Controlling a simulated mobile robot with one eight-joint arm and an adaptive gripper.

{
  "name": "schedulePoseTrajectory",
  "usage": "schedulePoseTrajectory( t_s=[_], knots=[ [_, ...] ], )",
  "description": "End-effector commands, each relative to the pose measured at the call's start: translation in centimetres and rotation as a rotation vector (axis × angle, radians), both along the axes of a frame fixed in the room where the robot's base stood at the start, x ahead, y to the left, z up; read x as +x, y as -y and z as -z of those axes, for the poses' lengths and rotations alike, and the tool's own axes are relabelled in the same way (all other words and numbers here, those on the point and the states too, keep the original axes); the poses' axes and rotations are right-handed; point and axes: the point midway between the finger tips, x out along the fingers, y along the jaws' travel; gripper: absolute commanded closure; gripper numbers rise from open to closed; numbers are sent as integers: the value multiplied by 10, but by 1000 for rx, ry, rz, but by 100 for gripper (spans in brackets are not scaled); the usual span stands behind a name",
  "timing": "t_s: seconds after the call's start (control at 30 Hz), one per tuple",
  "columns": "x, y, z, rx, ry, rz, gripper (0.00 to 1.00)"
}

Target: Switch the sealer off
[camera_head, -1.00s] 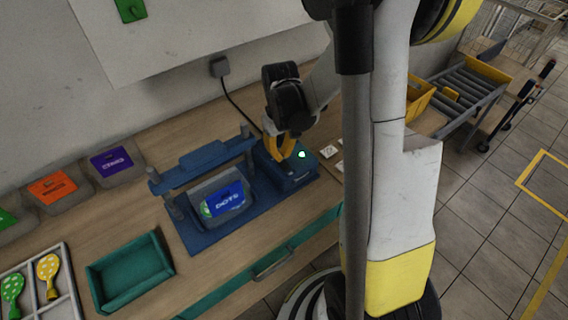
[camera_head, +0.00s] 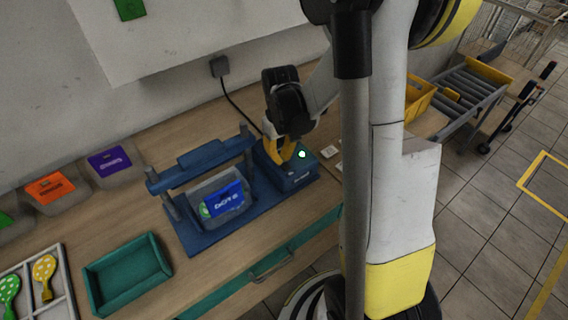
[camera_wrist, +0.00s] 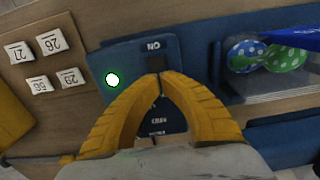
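The sealer (camera_head: 222,226) is a blue machine on the wooden bench, with a blue control box (camera_head: 300,179) at its right end. A green light (camera_head: 302,154) glows on the box and also shows in the wrist view (camera_wrist: 112,80). A small dark switch (camera_wrist: 154,63) sits beside the "ON" lettering, which appears upside down in the wrist view. My gripper (camera_wrist: 160,77) has its yellow fingertips brought together over the box, right at the switch. The fingers partly hide the switch and the lower lettering, and I cannot tell whether they touch it.
Several numbered tiles (camera_wrist: 48,41) lie beside the box. A power cord runs to the wall.

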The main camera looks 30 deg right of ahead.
Motion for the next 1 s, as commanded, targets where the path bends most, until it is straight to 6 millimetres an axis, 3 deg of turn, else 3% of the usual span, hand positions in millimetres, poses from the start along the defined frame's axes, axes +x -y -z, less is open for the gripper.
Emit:
schedulePoseTrajectory(
  t_s=[0.47, 1.0],
  knots=[
    [0, 0, 3, 0, 0, 0, 100],
    [0, 0, -42, 0, 0, 0, 100]
  ],
)
